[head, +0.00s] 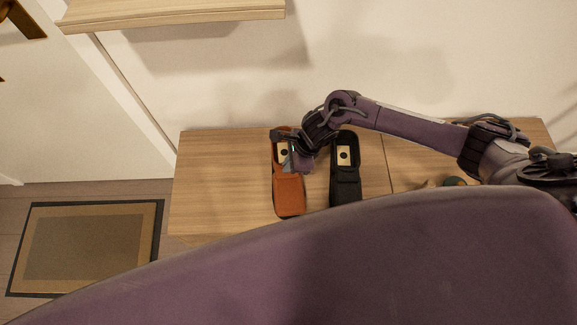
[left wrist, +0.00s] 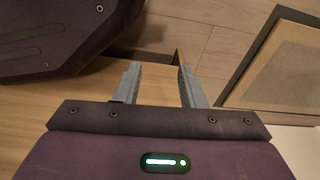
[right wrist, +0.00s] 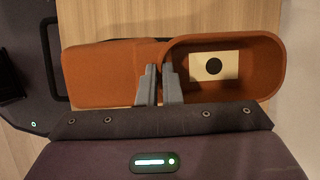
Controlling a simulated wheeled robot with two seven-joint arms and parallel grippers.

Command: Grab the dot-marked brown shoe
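The brown shoe (head: 289,196) is orange-brown and lies on the wooden bench top, left of a black shoe (head: 345,188). A pale card with a black dot shows inside its opening, also in the right wrist view (right wrist: 230,66). My right gripper (right wrist: 161,72) is at the middle of the brown shoe's side. Its fingers are close together, with a thin part of the shoe by the opening's edge between them. I cannot tell whether the shoe is lifted. My left gripper (left wrist: 160,72) is open and empty, and is not seen in the head view.
The black shoe also holds a dotted card and stands close on the right. The wooden bench (head: 212,190) is clear on its left. A shelf (head: 170,12) juts out above. A doormat (head: 85,245) lies on the floor at left.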

